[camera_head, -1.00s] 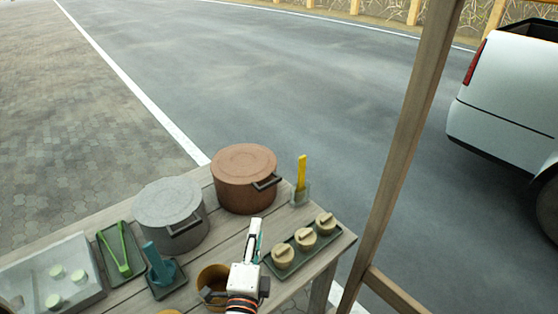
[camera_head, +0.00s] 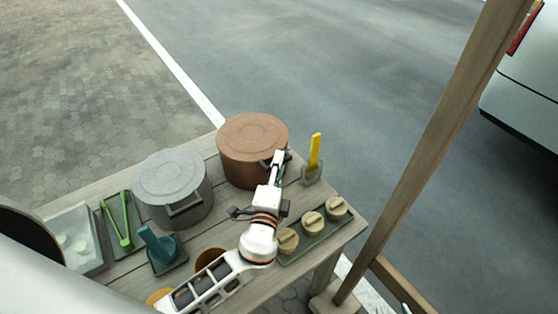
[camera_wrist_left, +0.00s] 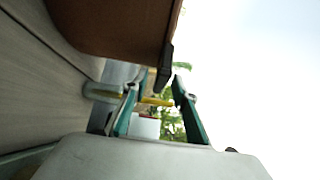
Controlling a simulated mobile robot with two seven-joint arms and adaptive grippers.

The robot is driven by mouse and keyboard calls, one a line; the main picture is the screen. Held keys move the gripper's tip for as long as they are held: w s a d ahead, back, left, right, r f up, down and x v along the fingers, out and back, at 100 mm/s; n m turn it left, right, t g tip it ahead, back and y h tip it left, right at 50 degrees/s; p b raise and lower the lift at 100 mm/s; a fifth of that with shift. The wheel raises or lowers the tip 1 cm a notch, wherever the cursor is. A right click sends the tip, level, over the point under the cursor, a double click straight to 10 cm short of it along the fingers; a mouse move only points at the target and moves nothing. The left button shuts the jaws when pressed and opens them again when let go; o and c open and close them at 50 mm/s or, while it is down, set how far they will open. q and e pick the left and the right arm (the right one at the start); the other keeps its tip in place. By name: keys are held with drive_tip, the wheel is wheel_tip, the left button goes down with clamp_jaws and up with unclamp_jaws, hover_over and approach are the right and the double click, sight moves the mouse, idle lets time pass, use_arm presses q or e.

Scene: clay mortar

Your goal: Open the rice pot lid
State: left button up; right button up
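A brown lidded pot (camera_head: 240,168) stands at the back of the wooden table. Its round lid (camera_head: 252,131) sits flat on top. A grey lidded pot (camera_head: 168,190) stands to its left, also covered. I cannot tell which is the rice pot. My left gripper (camera_head: 278,157) is at the brown pot's front right, by its dark handle, partly hiding it. In the left wrist view the gripper's green fingers (camera_wrist_left: 158,100) are apart, with the dark handle (camera_wrist_left: 165,68) just ahead of and between them. Only a small tip of my right gripper (camera_head: 405,309) shows at the bottom edge.
A holder (camera_head: 311,175) with a yellow paddle (camera_head: 315,150) stands right of the brown pot. A tray (camera_head: 318,240) with three small lidded cups is at the right. Green tongs (camera_head: 118,222) lie on the left. A wooden post (camera_head: 440,140) rises at the right.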

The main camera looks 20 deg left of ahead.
use_arm(q)
drive_tip(key=shift+w, duration=0.45)
clamp_jaws()
drive_tip(key=shift+w+r, duration=0.1)
